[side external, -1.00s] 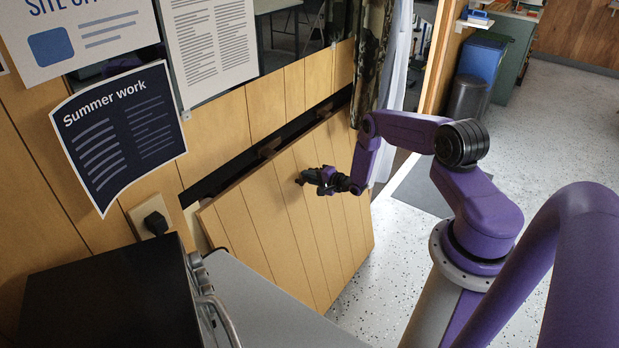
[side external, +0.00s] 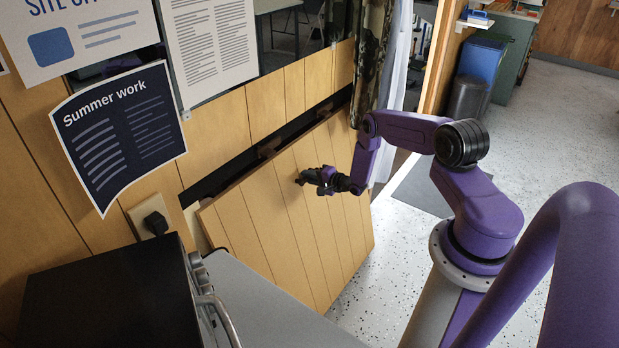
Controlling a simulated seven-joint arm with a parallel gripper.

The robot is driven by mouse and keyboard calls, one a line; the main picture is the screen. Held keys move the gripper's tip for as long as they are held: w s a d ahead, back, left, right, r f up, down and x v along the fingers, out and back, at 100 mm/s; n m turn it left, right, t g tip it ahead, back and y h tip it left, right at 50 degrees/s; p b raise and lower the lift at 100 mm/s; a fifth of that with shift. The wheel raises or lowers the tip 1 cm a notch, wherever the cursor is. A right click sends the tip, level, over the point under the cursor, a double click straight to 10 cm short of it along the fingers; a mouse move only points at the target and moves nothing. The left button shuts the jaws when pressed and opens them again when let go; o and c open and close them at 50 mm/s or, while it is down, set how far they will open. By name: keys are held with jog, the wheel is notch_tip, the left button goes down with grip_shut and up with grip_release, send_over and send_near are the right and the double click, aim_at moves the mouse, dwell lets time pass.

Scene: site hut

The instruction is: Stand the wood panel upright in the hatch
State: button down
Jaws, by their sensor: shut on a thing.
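The wood panel (side external: 270,230) is a broad board with dark vertical grooves. It leans out from the wall, its top edge tilted away from the hatch (side external: 230,165), which shows as a dark slot in the plank wall. Small dark catches show in the slot above the panel's top edge. My gripper (side external: 306,178) is at the panel's face, right of its middle and in the upper half. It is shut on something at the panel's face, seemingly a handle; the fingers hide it. The panel's bottom edge is partly hidden behind the grey counter.
A grey counter (side external: 270,305) with a black box-shaped appliance (side external: 110,295) stands at the front left. A camouflage curtain (side external: 374,60) hangs right of the hatch. A plug (side external: 156,223) sits in the wall socket. Speckled floor is open at the right.

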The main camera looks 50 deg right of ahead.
aim_at(302, 170)
dwell(0.3)
jog(key=shift+w+r+t, duration=0.4)
jog(key=shift+w+r, duration=0.2)
jog(key=shift+r, duration=0.1)
jog(key=shift+w+r, duration=0.1)
jog(key=shift+w, duration=0.1)
dwell(0.7)
jog(key=shift+w+r+t, duration=0.2)
jog(key=shift+t, duration=0.2)
jog(key=shift+w+d+r, duration=0.1)
jog(key=shift+w+r, duration=0.05)
jog(key=shift+w, duration=0.05)
dwell(0.3)
jog(key=shift+w+r+t, duration=0.1)
jog(key=shift+w+t, duration=0.2)
jog(key=shift+t, duration=0.2)
jog(key=shift+f, duration=0.55)
dwell(0.8)
